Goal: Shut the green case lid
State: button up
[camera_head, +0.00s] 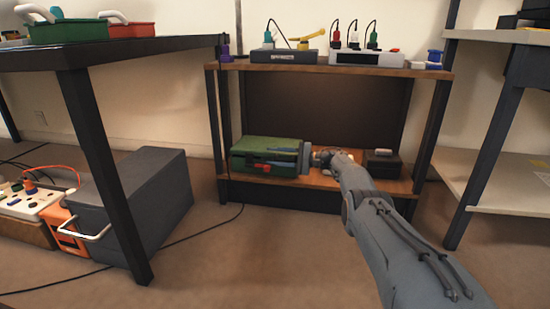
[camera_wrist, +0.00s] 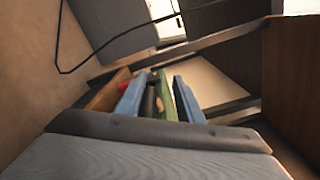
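The green case (camera_head: 252,146) lies on the lower shelf of the middle stand, with a red latch (camera_head: 261,168) on its front. Its lid looks down or nearly down; I cannot tell whether it is fully shut. My gripper (camera_head: 274,157) reaches in from the right, its two blue fingers along the case's right front. In the wrist view my gripper (camera_wrist: 158,84) has its fingers apart, with a green part of the case (camera_wrist: 166,98) and a dark strip between them. The green part is nearer the right finger. Contact with the fingers is unclear.
A small black box (camera_head: 382,163) stands on the same shelf, right of my arm. The upper shelf (camera_head: 385,70) holds devices with plugs. A dark table (camera_head: 130,48) stands at left, with a grey box (camera_head: 150,190) beneath it. Cables cross the floor.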

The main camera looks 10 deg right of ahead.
aim_at(294, 160)
jog(key=shift+d, duration=0.1)
jog(key=p+v, duration=0.1)
jog(key=v, duration=0.5)
jog(key=shift+d, duration=0.35)
jog(key=shift+s+d, duration=0.25)
jog(key=shift+d, duration=0.2)
jog(key=shift+d, duration=0.15)
jog(key=v, duration=0.8)
jog(key=shift+d, duration=0.35)
jog(key=shift+s+r, duration=0.1)
jog(key=shift+s, duration=0.05)
